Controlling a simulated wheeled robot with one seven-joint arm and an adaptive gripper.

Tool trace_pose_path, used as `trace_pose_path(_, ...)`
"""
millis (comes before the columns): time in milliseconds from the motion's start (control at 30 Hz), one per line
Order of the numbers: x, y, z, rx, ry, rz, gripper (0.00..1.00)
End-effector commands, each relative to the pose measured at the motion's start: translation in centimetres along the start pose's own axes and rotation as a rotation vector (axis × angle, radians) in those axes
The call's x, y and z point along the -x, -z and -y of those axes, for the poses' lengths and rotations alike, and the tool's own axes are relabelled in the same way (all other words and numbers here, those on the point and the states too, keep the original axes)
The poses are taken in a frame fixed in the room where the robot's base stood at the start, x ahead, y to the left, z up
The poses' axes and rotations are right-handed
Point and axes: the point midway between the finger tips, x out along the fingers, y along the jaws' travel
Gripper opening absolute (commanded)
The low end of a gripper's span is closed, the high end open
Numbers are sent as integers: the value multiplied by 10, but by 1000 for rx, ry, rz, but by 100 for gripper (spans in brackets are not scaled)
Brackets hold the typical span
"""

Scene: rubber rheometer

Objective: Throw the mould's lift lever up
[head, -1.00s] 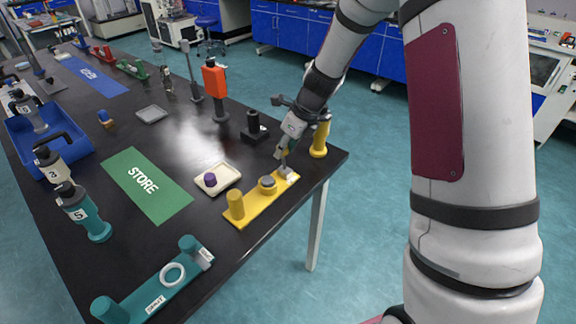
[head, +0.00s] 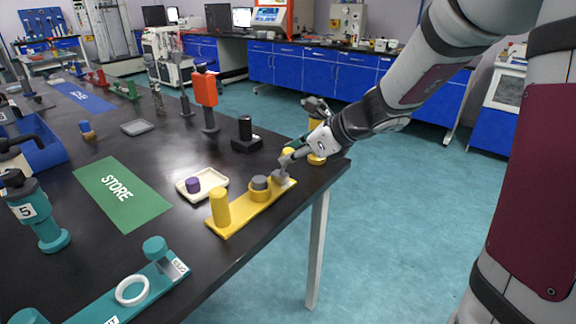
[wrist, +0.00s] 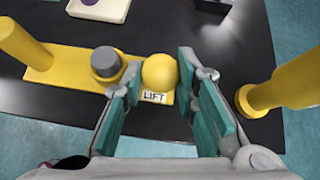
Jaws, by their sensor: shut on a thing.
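The mould is a yellow base plate (head: 238,222) near the right edge of the black table. It carries a yellow post (head: 219,207) and a ring with a grey plug (head: 260,184). At its far end is the lift lever with a round yellow knob (wrist: 160,72), beside a label reading LIFT (wrist: 154,97). The knob also shows in the head view (head: 288,152). My gripper (head: 286,163) is at the lever. In the wrist view its teal-padded fingers (wrist: 160,85) stand on either side of the knob and are shut on the lever. The lever's stem is largely hidden under the knob.
A yellow cylinder (wrist: 283,87) stands close to the right of my gripper. A black block with a knob (head: 246,137) and an orange device (head: 206,97) stand behind. A cream tray with a purple piece (head: 202,184) lies left of the mould. Open floor is to the right.

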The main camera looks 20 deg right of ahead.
Motion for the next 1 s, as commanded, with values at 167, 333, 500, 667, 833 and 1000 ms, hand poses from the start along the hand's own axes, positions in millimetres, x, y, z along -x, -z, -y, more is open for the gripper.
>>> trace_pose_path(167,-1,13,-2,1,9,59,0)
trace_pose_path(333,1,16,-2,4,15,105,0)
trace_pose_path(500,3,17,-3,5,18,133,0)
trace_pose_path(667,4,17,-4,6,19,146,0)
trace_pose_path(833,4,17,-4,6,19,150,0)
trace_pose_path(1000,4,17,-4,6,19,150,0)
